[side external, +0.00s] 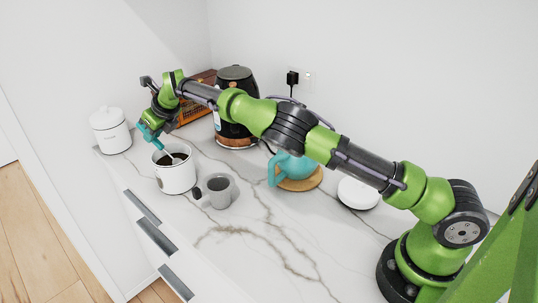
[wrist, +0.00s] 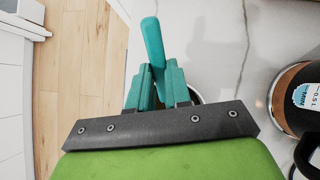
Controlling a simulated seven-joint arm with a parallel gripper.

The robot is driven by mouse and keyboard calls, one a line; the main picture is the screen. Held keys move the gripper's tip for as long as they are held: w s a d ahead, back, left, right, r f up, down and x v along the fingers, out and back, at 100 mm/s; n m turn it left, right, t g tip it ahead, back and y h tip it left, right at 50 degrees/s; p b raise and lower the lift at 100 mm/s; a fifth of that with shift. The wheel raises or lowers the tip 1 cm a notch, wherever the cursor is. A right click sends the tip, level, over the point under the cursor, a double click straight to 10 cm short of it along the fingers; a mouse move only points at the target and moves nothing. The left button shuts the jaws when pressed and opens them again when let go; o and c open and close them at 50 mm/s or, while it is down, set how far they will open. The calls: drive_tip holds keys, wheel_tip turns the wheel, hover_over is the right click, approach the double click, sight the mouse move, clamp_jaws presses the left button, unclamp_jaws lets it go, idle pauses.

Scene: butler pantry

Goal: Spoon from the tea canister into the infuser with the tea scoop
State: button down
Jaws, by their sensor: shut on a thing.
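The tea canister (side external: 174,176) is white and open, with dark loose tea inside, on the marble counter at left. My gripper (side external: 149,136) is above its left rim, shut on the teal handle of the tea scoop (side external: 163,149). The scoop slants down to the right, its lower end in the canister mouth at the tea; how deep it sits I cannot tell. In the wrist view, the teal scoop handle (wrist: 152,45) sticks up from between my gripper's fingers (wrist: 158,90). A grey mug (side external: 219,192) stands right of the canister; I cannot make out an infuser in it.
A lidded white jar (side external: 111,133) stands at far left. A black kettle (side external: 235,105) and an orange-brown crate (side external: 197,104) are behind. A white round item (side external: 358,194) lies further right. The front counter is clear.

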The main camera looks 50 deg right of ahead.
drive_tip(key=shift+f, duration=0.75)
wheel_tip(320, 180, up, 10)
drive_tip(key=shift+f, duration=0.15)
idle(0.5)
drive_tip(key=shift+s+a+f+n+g+y, duration=0.15)
drive_tip(key=shift+s+a+f+n+g, duration=0.95)
drive_tip(key=shift+s, duration=1.5)
drive_tip(key=shift+s+a+f+n+g+y, duration=0.3)
drive_tip(key=shift+s+n+g, duration=0.4)
drive_tip(key=shift+s+n, duration=1.45)
drive_tip(key=shift+s+a+f+n+g+y, duration=0.1)
drive_tip(key=shift+s+a+f+n+g, duration=0.6)
drive_tip(key=shift+s, duration=2.3)
drive_tip(key=s+d+r+t+y, duration=0.3)
drive_tip(key=d+t+y, duration=0.1)
drive_tip(key=d+y, duration=0.1)
drive_tip(key=shift+y, duration=0.55)
drive_tip(key=shift+n, duration=0.25)
